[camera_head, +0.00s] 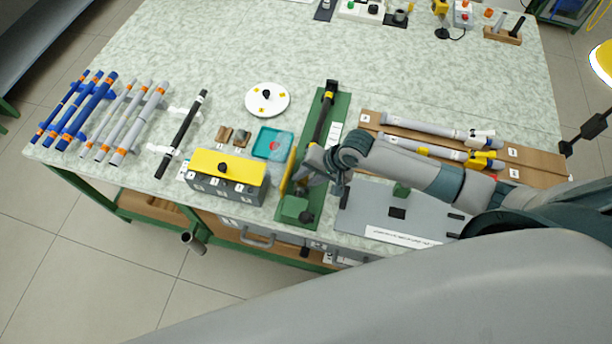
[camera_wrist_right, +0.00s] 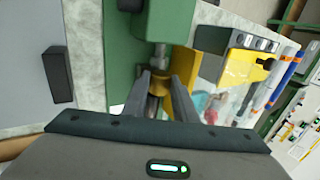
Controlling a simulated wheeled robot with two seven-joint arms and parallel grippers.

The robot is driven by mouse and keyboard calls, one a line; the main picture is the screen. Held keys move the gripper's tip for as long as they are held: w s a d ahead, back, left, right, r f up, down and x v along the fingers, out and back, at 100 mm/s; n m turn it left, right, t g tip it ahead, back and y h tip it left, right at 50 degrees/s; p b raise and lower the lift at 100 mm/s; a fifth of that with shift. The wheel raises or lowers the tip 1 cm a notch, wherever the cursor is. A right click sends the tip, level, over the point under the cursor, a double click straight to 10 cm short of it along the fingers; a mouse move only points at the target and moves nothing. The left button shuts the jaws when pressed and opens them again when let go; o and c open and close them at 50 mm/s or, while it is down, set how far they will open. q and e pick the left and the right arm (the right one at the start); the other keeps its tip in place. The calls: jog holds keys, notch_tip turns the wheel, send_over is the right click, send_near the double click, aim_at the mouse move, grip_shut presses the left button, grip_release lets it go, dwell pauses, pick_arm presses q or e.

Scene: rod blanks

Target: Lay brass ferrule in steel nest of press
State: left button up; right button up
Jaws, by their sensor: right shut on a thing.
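The press (camera_head: 320,160) has a green base, a black lever and a yellow plate, and stands near the table's front edge. My right gripper (camera_head: 303,178) is low over the front part of the press, beside the yellow plate (camera_head: 289,170). In the right wrist view the fingers (camera_wrist_right: 163,84) point at the press, just below a steel plunger (camera_wrist_right: 159,52). The steel nest cannot be made out clearly behind the fingers. My left gripper is not in view.
A grey box with a yellow top (camera_head: 228,166) and a teal tray (camera_head: 272,143) stand left of the press. A grey plate (camera_head: 375,212) lies right of it.

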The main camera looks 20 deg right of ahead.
jog(key=shift+s+f, duration=0.2)
jog(key=shift+f, duration=0.25)
dwell(0.5)
jog(key=shift+s+f, duration=0.45)
jog(key=shift+f, duration=0.1)
jog(key=shift+b, duration=0.3)
jog(key=o, duration=0.9)
jog(key=shift+f, duration=0.1)
jog(key=shift+c, duration=0.2)
jog(key=shift+w+d+r+b, duration=0.15)
jog(key=shift+d+r+b, duration=0.2)
jog(key=shift+r, duration=0.35)
jog(key=a+b+v, duration=0.1)
jog(key=b+v, duration=0.2)
jog(key=v, duration=1.4)
jog(key=shift+w+r+b, duration=0.25)
jog(key=shift+r+b, duration=0.05)
jog(key=shift+r, duration=0.15)
